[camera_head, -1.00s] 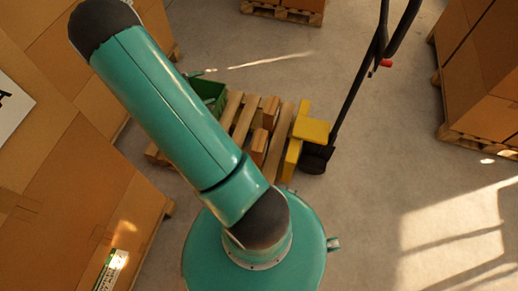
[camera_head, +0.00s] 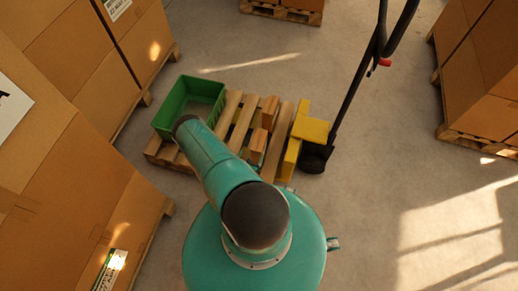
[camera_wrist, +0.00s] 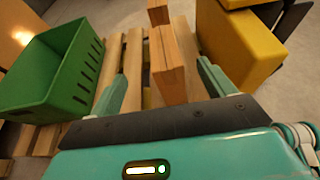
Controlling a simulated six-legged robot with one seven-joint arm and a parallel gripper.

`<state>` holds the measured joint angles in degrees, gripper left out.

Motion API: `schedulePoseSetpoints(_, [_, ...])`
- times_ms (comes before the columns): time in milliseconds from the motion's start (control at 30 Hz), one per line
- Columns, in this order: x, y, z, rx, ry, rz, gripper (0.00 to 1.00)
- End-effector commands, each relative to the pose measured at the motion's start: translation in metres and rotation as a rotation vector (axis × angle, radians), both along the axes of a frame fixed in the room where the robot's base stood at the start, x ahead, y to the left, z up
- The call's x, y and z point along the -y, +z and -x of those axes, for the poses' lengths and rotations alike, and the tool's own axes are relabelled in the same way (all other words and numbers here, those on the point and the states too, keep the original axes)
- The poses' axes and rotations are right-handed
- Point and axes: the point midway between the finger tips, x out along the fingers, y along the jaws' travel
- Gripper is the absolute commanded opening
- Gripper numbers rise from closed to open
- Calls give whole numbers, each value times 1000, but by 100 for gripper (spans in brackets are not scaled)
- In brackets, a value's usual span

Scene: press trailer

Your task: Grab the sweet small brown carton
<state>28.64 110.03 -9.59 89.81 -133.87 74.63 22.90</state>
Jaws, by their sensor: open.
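Two small brown cartons stand on the slatted pallet (camera_head: 233,120). The nearer one (camera_head: 258,145) also shows in the wrist view (camera_wrist: 173,65), and the farther one (camera_head: 270,112) is at the top of that view (camera_wrist: 158,12). My gripper (camera_wrist: 162,85) is open, with one finger to the left and one to the right of the nearer carton in the picture. Neither finger visibly touches it. In the head view my arm hides most of my gripper.
A green crate (camera_head: 188,101) stands on the pallet's left, and it fills the left of the wrist view (camera_wrist: 50,75). A yellow pallet truck (camera_head: 311,129) is at the right, close to my right finger (camera_wrist: 240,50). Large box stacks (camera_head: 75,170) flank the left.

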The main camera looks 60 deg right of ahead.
Motion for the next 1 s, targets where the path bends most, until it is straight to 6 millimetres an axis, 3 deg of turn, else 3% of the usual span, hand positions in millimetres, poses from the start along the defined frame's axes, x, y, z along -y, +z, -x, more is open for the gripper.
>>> schedulePoseSetpoints(167, [0,-17,10,-12,24,-17,82])
schedulePoseSetpoints(500, [56,-40,-1,-10,21,-17,82])
schedulePoseSetpoints(767, [75,-47,-5,-12,22,-19,82])
schedulePoseSetpoints(1000, [104,-56,-11,-11,19,-17,82])
